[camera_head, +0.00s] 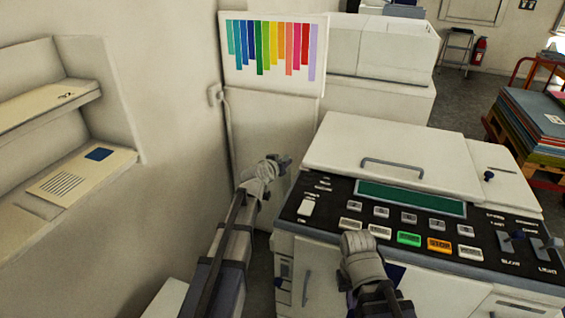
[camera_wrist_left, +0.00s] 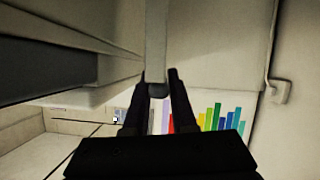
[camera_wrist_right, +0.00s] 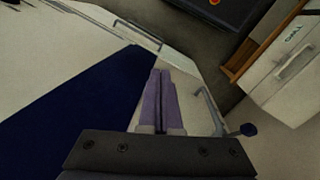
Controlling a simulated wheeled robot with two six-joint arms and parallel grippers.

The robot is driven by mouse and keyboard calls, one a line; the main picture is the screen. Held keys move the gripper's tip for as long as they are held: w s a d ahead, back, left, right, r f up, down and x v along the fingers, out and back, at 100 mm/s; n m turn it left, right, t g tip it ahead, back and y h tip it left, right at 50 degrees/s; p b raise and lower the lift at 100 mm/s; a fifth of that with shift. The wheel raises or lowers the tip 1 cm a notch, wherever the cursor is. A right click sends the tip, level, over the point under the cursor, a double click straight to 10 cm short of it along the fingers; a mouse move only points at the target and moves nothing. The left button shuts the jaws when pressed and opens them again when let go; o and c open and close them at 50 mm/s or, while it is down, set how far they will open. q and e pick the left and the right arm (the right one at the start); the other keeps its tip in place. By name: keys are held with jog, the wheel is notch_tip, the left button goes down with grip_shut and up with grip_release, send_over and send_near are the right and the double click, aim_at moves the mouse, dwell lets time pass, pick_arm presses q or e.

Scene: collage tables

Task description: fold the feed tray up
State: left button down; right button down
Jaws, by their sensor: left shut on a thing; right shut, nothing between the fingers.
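The printing machine (camera_head: 395,148) stands at the right, with a grey handle on its pale lid and a dark button panel. My left gripper (camera_head: 282,161) is left of the machine's rear left corner. In the left wrist view, its dark fingers (camera_wrist_left: 158,95) are shut on a grey bar (camera_wrist_left: 156,45). I cannot tell whether this bar belongs to the feed tray, and I cannot make out a tray elsewhere. My right gripper's purple fingers (camera_wrist_right: 158,100) are shut and empty near the machine's pale front, which has a dark blue area (camera_wrist_right: 85,115). These fingertips are hidden in the head view.
A wall with shelves (camera_head: 75,175) bounds the left side. A colour chart (camera_head: 272,50) hangs behind my left gripper. A pale cabinet (camera_head: 375,90) stands behind the machine, and a stack of coloured sheets (camera_head: 530,125) lies on a cart at the right.

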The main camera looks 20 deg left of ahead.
pick_arm(q)
jog(key=c, duration=0.8)
grip_release()
jog(key=shift+d, duration=0.35)
jog(key=shift+o, duration=0.2)
jog(key=shift+a, duration=0.1)
jog(key=shift+s+a+r, duration=0.1)
jog(key=shift+s+r, duration=0.15)
jog(key=shift+s, duration=0.25)
jog(key=p+v, duration=0.3)
jog(key=v, duration=0.3)
jog(key=shift+s, duration=0.35)
